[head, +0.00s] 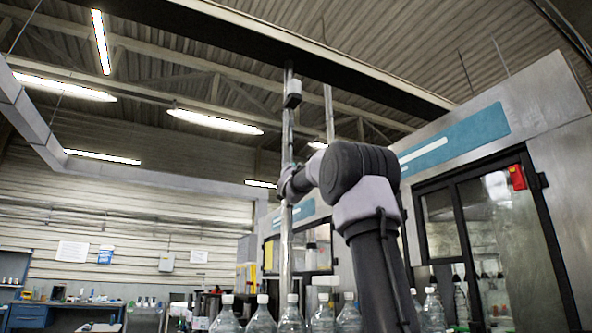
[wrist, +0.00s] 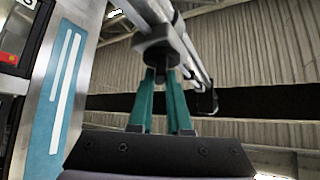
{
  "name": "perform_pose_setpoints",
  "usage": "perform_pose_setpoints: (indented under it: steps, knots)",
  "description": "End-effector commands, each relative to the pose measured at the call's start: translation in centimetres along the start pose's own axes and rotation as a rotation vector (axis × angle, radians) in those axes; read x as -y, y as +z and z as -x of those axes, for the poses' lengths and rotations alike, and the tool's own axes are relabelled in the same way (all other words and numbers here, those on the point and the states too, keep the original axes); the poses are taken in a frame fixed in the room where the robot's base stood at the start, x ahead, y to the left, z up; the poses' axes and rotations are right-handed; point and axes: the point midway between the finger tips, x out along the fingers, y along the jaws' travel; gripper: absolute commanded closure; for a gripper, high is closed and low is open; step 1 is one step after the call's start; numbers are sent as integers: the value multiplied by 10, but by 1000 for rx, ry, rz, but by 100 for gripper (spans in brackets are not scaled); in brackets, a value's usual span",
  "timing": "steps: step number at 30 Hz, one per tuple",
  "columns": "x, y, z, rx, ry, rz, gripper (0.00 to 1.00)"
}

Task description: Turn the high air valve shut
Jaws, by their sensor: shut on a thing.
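A silver vertical air pipe (head: 286,240) rises in the middle of the head view. In the wrist view the pipe (wrist: 184,45) slants across the top centre. A dark grey block on it, which I take to be the high air valve's handle (wrist: 158,47), sits at my fingertips. My gripper (wrist: 160,75) has two teal fingers, shut on this block from below. The fingers hide part of it, and I cannot tell how far the valve is turned. In the head view my arm hides the fingers and the valve.
A pale box-like fitting (head: 293,93) sits higher on the pipe. Several clear bottles (head: 291,316) stand along the bottom of the head view. A grey machine cabinet (head: 562,160) with a blue stripe fills the right. A dark beam (head: 300,62) crosses above.

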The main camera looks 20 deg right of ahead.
Motion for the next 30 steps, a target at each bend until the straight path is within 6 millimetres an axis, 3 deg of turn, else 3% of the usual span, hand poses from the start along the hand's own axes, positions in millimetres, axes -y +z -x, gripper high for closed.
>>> perform_pose_setpoints:
  steps: [30]
  knots:
    - [4, -3, -2, -3, 629, -631, 100]
